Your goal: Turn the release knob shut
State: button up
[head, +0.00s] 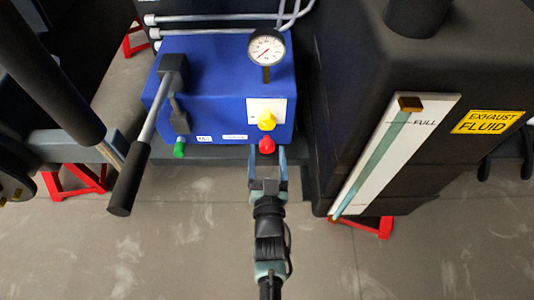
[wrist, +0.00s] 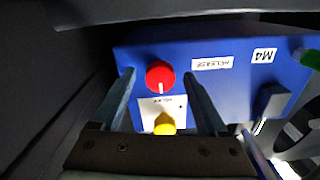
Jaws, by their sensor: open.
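The red release knob (head: 266,145) is on the front face of the blue pump box (head: 215,80), near its lower right corner. In the wrist view the red knob (wrist: 160,75) shows a white mark on its lower side and sits beside a RELEASE label (wrist: 212,63). My gripper (head: 267,150) is open in front of the knob. In the wrist view its two fingers (wrist: 160,82) stand on either side of the red knob, with clear gaps. I cannot tell whether the fingertips reach the knob's depth.
A yellow knob (head: 267,121) sits just above the red one, on a white plate. A green knob (head: 179,149) and a black-gripped lever (head: 128,180) are at the box's left. A gauge (head: 267,47) stands on top. A dark tank (head: 380,70) stands close on the right.

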jog(key=s+p, duration=0.3)
jog(key=s, duration=1)
jog(key=shift+d+p, duration=0.15)
jog(key=shift+p, duration=0.25)
